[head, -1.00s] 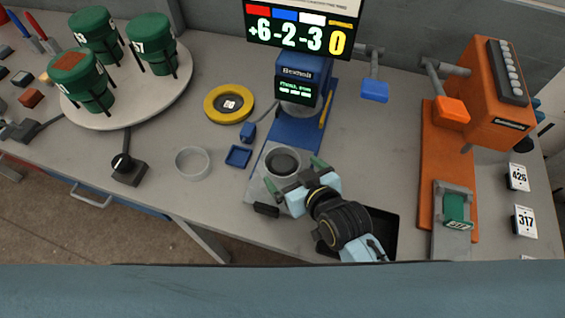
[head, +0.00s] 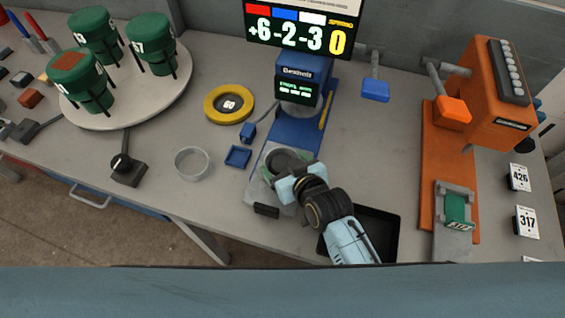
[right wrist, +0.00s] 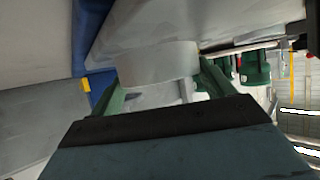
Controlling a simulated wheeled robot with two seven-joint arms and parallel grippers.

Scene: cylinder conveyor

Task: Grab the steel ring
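A grey steel ring (head: 285,155) with a dark middle sits on the pale base of the blue press (head: 300,125) in the head view. My right gripper (head: 290,168) is at this ring. In the right wrist view the ring (right wrist: 160,62) shows as a smooth grey cylinder between the green fingers of my right gripper (right wrist: 163,80). One finger stands on each side of it, very close. The fingers are apart, and I cannot see a clear grip. My left gripper is not in view.
A pale round dish (head: 193,163) and a small blue tray (head: 238,156) lie left of the press. A yellow ring-shaped disc (head: 210,104) is behind them. A black bin (head: 380,225) is beside my right arm. An orange press (head: 435,180) stands right.

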